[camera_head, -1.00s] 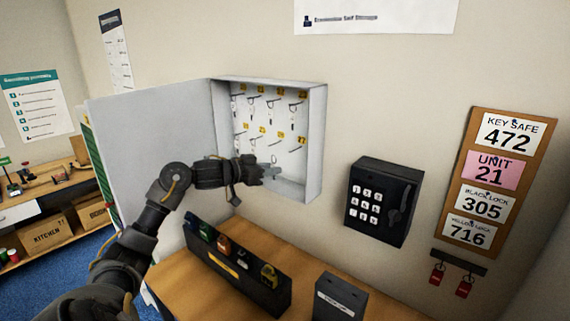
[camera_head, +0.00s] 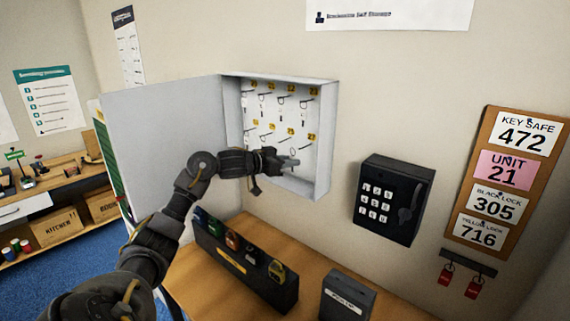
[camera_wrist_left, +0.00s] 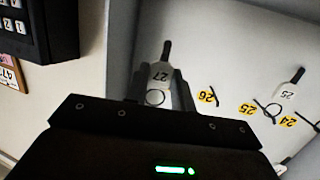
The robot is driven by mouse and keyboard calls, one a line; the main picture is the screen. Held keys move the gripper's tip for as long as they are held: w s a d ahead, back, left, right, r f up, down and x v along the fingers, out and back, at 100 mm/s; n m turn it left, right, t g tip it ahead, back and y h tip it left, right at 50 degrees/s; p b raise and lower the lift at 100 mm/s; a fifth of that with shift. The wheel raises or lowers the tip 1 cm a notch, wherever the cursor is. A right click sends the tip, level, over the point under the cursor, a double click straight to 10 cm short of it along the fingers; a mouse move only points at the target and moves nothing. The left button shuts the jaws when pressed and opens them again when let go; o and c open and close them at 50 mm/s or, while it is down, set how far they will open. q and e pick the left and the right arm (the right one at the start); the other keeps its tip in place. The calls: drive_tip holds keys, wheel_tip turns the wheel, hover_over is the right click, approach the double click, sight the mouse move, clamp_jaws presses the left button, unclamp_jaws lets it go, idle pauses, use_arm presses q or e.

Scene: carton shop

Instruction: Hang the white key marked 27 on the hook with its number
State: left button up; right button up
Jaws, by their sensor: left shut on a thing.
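The white key tag marked 27 (camera_wrist_left: 160,76) is held between the fingers of my left gripper (camera_wrist_left: 157,92), with its ring and dark key part showing in the left wrist view. In the head view my left gripper (camera_head: 288,163) is inside the open key cabinet (camera_head: 322,130), in front of its lower right part. The yellow number 27 label (camera_head: 311,137) is at the right end of the lower hook row, just above and right of the gripper. In the wrist view the hook for 27 cannot be made out. My right gripper is out of view.
The cabinet door (camera_head: 160,130) stands open to the left. Other keys hang inside, including a white tag marked 25 (camera_wrist_left: 288,92). A keypad safe (camera_head: 390,200) is on the wall to the right. Below are a black lock rack (camera_head: 245,268) and a dark box (camera_head: 346,297).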

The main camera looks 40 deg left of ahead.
use_arm(q)
drive_tip(key=shift+a+x, duration=0.25)
drive_tip(key=shift+x, duration=0.75)
drive_tip(key=x, duration=0.2)
drive_tip(key=shift+w+a, duration=0.25)
drive_tip(key=shift+w, duration=0.2)
drive_tip(key=shift+w+f, duration=0.1)
drive_tip(key=shift+w, duration=0.05)
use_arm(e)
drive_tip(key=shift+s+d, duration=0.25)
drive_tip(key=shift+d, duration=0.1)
use_arm(q)
drive_tip(key=shift+f, duration=0.1)
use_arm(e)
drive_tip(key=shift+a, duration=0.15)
use_arm(q)
drive_tip(key=o, duration=0.8)
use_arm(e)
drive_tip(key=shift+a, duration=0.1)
use_arm(q)
drive_tip(key=shift+o, duration=0.2)
